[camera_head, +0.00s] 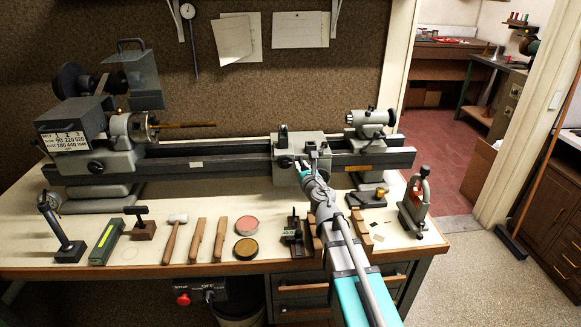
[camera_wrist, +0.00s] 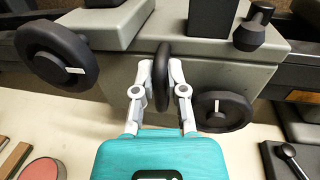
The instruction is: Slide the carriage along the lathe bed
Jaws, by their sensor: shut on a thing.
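The lathe bed (camera_head: 225,165) is a long dark rail running left to right across the bench. The grey carriage (camera_head: 288,178) sits on it, right of the middle; its front also shows in the wrist view (camera_wrist: 125,72). My gripper (camera_head: 306,170) reaches the carriage's front from below. In the wrist view my gripper (camera_wrist: 165,84) is shut on a dark wheel-like handle (camera_wrist: 162,70), seen edge-on between its fingers. A larger handwheel (camera_wrist: 57,54) is on the left and a smaller one (camera_wrist: 222,111) on the right. My arm hides part of the carriage's lower right.
The headstock (camera_head: 121,156) stands at the left end of the bed, the tailstock (camera_head: 371,120) at the right end. A bare stretch of bed lies left of the carriage.

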